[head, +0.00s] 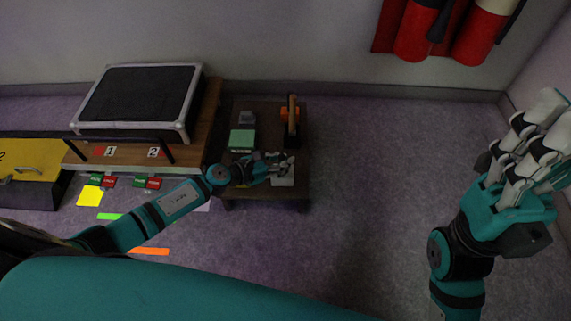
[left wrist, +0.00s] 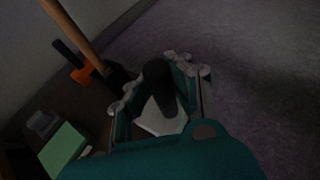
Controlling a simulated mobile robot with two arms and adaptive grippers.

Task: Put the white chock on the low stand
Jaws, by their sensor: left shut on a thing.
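The white chock (head: 284,180) shows as a pale patch at my left gripper (head: 287,163) in the head view. In the left wrist view its white body (left wrist: 165,122) has a black upright handle (left wrist: 160,88) between the fingers. My left gripper is shut on it. The low stand (head: 267,195) is a dark brown table beneath the gripper. The chock is over the stand's front right part; I cannot tell whether it touches the top. My right gripper (head: 540,135) is raised at the far right, its fingers apart and empty.
A wooden bench with a black-topped case (head: 135,98) stands to the left. The floor right of the stand is clear.

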